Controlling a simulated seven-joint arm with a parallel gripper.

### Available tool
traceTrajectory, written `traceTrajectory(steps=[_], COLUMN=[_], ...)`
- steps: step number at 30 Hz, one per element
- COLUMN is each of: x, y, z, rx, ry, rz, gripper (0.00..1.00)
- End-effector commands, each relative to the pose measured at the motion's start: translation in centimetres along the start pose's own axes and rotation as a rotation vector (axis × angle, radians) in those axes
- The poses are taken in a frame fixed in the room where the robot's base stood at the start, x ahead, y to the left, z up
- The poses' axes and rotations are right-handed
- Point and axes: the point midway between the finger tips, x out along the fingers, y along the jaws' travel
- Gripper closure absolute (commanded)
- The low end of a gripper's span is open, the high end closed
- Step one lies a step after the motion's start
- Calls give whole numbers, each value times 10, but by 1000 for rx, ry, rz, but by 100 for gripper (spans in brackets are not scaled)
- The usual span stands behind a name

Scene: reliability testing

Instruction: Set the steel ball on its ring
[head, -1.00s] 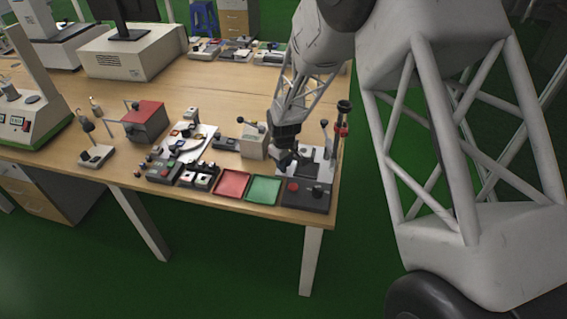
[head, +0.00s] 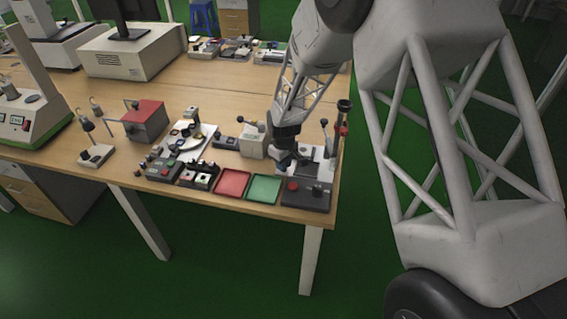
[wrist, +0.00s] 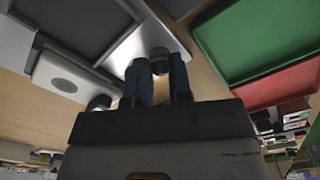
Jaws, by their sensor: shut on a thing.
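In the wrist view, my gripper (wrist: 158,72) has its two dark blue fingers closed around a small round grey thing (wrist: 158,56), which looks like the steel ball. The fingers hide part of it. In the head view, my gripper (head: 284,165) points down at the right end of the bench, beside a light metal plate with a dark square (head: 311,168). The held ball is too small to make out there.
A green tray (head: 263,190) and a red tray (head: 232,184) lie left of my gripper. A dark box with a red button (head: 305,196) sits at the front corner. A beige block (head: 254,143) and an upright dark post (head: 342,122) stand close by.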

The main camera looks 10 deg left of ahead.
Motion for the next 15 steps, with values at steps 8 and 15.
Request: traceTrajectory(steps=[8, 15], x=[2, 2], y=[0, 0], z=[0, 0], rx=[0, 0], ry=[0, 0], rz=[0, 0], gripper=[70, 51])
